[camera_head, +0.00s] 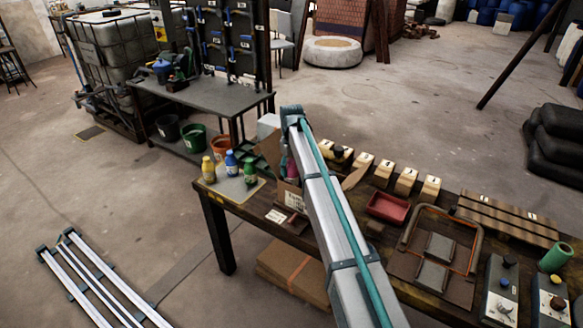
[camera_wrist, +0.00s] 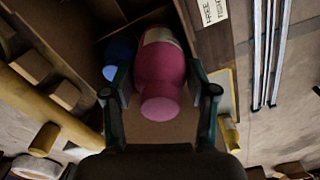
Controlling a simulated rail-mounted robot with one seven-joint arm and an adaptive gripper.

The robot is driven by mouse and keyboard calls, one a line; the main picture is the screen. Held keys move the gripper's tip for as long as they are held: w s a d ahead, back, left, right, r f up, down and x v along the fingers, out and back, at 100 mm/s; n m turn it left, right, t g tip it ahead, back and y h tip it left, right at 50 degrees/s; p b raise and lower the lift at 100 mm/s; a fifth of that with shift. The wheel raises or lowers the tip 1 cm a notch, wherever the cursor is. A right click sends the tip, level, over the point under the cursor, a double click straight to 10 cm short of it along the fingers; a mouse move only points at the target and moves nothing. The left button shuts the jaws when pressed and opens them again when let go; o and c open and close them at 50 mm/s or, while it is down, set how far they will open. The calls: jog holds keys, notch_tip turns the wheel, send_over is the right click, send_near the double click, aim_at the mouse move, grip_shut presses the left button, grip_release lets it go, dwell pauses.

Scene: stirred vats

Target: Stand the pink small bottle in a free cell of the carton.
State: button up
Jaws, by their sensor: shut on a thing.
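The pink small bottle (camera_wrist: 162,80) is between the two fingers of my gripper (camera_wrist: 158,72) in the wrist view, with its pale label partly showing. In the head view a bit of the pink bottle (camera_head: 291,168) shows just left of my arm, above the carton (camera_head: 289,196). My arm hides most of the gripper and part of the carton there. In the wrist view the carton's wall (camera_wrist: 210,42) is close on the right of the bottle. A blue thing (camera_wrist: 118,52) sits left of the bottle. I cannot tell how far down the bottle is.
Yellow (camera_head: 208,169), blue (camera_head: 231,162) and green (camera_head: 250,172) bottles stand on a mat left of the carton. Numbered wooden blocks (camera_head: 384,170) and a red tray (camera_head: 388,206) are right of my arm. A carton flap (camera_head: 355,174) sticks out to the right.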

dwell(0.3)
jog(key=o, duration=1.5)
jog(key=shift+c, duration=0.2)
jog(key=shift+r+p, duration=2.6)
jog(key=shift+r, duration=2.45)
